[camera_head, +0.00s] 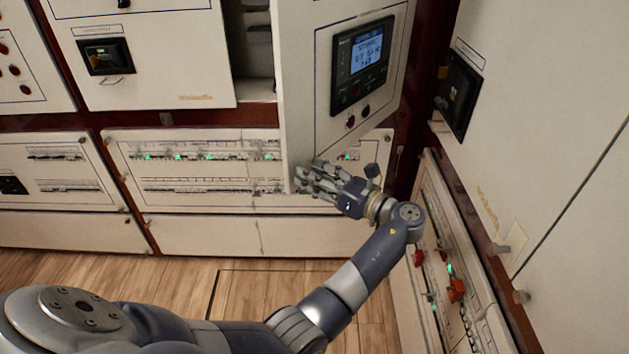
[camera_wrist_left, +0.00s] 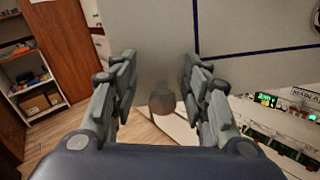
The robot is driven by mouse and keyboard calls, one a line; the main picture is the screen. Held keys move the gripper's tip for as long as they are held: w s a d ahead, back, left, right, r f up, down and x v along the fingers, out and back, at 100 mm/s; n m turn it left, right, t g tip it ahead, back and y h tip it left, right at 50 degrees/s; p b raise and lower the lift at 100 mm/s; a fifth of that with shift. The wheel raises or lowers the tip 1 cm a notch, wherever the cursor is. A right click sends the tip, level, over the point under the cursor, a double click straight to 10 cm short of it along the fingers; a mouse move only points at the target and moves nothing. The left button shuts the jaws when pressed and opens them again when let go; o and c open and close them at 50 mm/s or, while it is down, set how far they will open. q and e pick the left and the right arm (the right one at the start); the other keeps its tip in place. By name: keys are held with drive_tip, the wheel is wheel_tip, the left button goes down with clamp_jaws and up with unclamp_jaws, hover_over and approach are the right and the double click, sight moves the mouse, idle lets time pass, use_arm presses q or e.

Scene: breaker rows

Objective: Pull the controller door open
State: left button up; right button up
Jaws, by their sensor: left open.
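The controller door (camera_head: 300,90) is a white panel with a dark screen unit (camera_head: 362,62) on it. It stands ajar, its left edge swung out from the cabinet, with a dark interior gap showing on its left. My left gripper (camera_head: 306,179) is at the door's lower left corner. In the left wrist view the gripper (camera_wrist_left: 158,88) is open, with a round grey knob (camera_wrist_left: 162,101) between its fingers, by the lower edge of the door face (camera_wrist_left: 165,45). Whether the fingers touch the knob is unclear. My right gripper is not in view.
A lower breaker panel (camera_head: 190,190) with green lights lies behind and below the door. A tall white cabinet (camera_head: 550,120) with a breaker panel below it stands close on the right. Wooden floor (camera_head: 180,290) is free at lower left. Shelves (camera_wrist_left: 32,75) show in the left wrist view.

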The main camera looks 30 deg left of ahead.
sight(302, 141)
use_arm(q)
wheel_tip(302, 141, up, 8)
drive_tip(key=shift+f, duration=0.1)
